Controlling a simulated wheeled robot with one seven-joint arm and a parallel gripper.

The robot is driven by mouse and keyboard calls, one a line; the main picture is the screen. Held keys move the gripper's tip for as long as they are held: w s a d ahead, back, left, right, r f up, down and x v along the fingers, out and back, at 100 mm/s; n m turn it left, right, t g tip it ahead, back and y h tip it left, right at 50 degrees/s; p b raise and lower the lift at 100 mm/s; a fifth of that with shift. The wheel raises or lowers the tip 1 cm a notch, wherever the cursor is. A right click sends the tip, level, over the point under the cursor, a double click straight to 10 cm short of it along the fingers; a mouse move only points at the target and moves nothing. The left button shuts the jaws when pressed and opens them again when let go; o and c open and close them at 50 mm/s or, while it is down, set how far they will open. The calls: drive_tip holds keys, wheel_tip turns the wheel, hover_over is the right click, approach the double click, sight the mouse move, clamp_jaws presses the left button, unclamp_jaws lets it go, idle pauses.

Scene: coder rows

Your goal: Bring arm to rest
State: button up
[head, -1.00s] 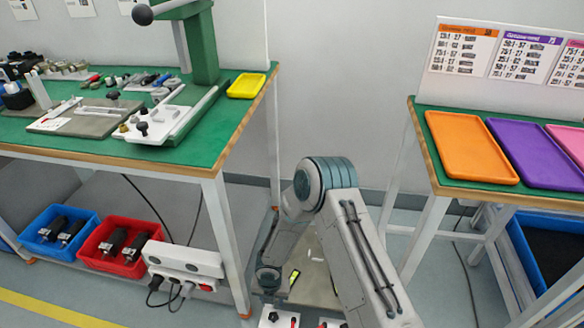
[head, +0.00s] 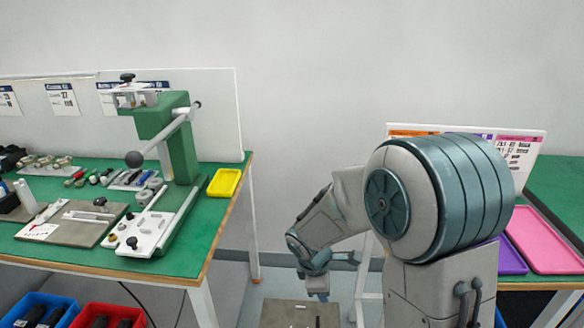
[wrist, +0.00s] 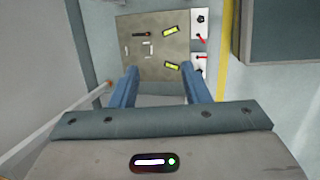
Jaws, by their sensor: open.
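My gripper (wrist: 162,84) is open in the wrist view. Its two blue fingers stand apart with nothing between them. In the head view my gripper (head: 318,288) hangs low at the centre, pointing down, beside the green bench's right end and small in the picture. My arm (head: 440,200) is bent, with its large ribbed joint close to the camera, covering part of the right table. Below the fingers in the wrist view is a brownish-grey plate (wrist: 145,65) with small yellow-marked pieces and white blocks with red parts at its right edge.
The left bench (head: 210,240) carries a green press (head: 180,150), fixtures and a yellow tray (head: 225,182). Blue (head: 20,305) and red (head: 85,315) bins sit below. Purple (head: 512,262) and pink (head: 545,240) trays lie on the right table. A gap separates the tables.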

drive_tip(key=s+d+r+m+y+p, duration=0.1)
drive_tip(key=s+r+m+p, duration=0.3)
drive_tip(key=r, duration=0.5)
drive_tip(key=s+d+r+m+p, duration=0.4)
drive_tip(key=s+r+m, duration=0.3)
drive_tip(key=r, duration=0.3)
drive_tip(key=s+d+r+m+y+p, duration=0.1)
drive_tip(key=s+r+m+p, duration=0.4)
drive_tip(key=r, duration=0.5)
drive_tip(key=shift+s+d+m+t+y, duration=0.3)
drive_tip(key=shift+s+d+m, duration=0.3)
drive_tip(key=shift+s+d, duration=0.15)
drive_tip(key=shift+w, duration=0.1)
drive_tip(key=shift+c, duration=0.6)
